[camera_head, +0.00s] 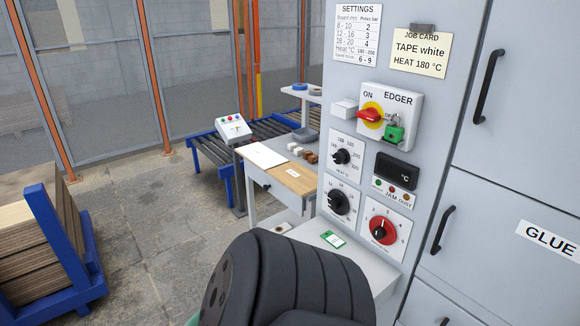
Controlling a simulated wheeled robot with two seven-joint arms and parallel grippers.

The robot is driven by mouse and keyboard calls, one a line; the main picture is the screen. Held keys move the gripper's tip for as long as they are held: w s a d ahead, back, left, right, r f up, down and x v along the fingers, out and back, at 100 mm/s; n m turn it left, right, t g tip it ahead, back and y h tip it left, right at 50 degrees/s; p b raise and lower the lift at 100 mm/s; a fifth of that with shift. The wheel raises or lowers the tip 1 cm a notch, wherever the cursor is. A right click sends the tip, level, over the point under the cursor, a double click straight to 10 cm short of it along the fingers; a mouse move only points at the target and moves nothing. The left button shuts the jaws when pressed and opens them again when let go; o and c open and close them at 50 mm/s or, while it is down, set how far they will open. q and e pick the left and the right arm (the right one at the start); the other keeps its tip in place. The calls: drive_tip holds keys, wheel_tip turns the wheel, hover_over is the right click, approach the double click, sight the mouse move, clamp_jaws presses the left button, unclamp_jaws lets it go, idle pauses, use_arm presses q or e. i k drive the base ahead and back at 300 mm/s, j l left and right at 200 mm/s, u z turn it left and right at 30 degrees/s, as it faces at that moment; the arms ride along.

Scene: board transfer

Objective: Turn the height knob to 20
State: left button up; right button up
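The edger's control panel stands right of centre. A black knob (339,202) on a white dial plate sits at its lower left; its marks run around it, and its lettering is too small to read surely as height. Its light pointer seems to face the upper left, but I cannot read the value. Above it is a black heat knob (342,157). To the right is a black knob on a red disc (380,230). Neither gripper is in view. A large black part of my arm fills the bottom middle, below the knobs.
A white shelf (352,262) with a green card (333,239) juts out below. Grey cabinet doors with handles stand at right.

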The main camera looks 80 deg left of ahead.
sight(338, 202)
drive_tip(key=u, duration=2.05)
